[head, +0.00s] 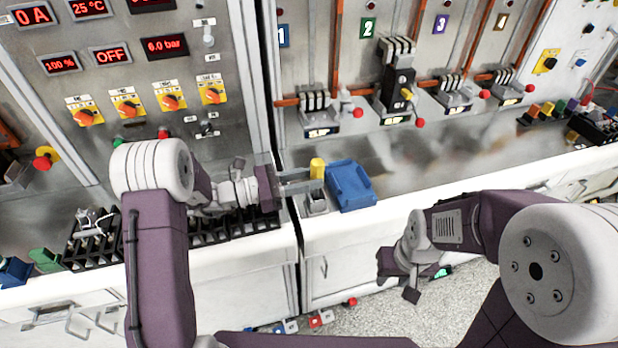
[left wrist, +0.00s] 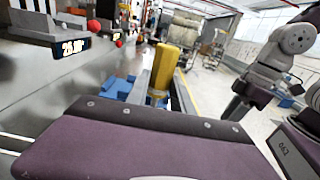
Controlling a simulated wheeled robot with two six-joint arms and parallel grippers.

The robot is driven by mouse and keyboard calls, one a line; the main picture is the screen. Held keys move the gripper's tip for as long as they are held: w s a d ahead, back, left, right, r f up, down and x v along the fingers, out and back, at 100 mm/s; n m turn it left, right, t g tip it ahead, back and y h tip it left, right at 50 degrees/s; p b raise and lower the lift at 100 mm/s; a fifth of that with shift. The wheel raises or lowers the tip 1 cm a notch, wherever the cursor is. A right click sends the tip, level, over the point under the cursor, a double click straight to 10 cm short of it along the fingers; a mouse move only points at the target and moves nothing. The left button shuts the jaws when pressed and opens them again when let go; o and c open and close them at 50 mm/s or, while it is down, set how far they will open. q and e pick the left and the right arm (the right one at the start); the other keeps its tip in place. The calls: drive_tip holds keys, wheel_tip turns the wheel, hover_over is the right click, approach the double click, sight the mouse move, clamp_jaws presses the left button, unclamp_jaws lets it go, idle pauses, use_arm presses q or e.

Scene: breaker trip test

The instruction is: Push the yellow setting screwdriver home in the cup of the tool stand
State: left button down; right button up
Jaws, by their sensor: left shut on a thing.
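The yellow setting screwdriver (head: 317,168) stands upright at the small grey tool stand (head: 317,201) on the counter, its handle above the cup. How deep its shaft sits in the cup cannot be made out. My left gripper (head: 312,180) reaches in from the left and is shut on the screwdriver's handle. In the left wrist view the yellow handle (left wrist: 165,68) shows upright beyond my purple gripper body. My right gripper (head: 405,280) hangs low in front of the counter, away from the stand; its fingers are too unclear to tell their state.
A blue tray (head: 350,187) stands right beside the tool stand. Behind, a panel carries several breakers, one of them a taller black unit (head: 397,85) under number 2. A black rack (head: 240,228) lies left of the stand, under my left arm. The counter right of the blue tray is clear.

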use_arm(q)
drive_tip(key=shift+r+p, duration=0.7)
drive_tip(key=shift+r, duration=0.15)
idle(1.0)
drive_tip(key=shift+f+b, duration=0.55)
drive_tip(key=shift+f, duration=0.35)
drive_tip(key=c, duration=1)
unclamp_jaws()
drive_tip(key=shift+c, duration=0.2)
drive_tip(key=shift+a, duration=0.1)
drive_tip(key=b+v, duration=0.1)
drive_tip(key=v, duration=0.8)
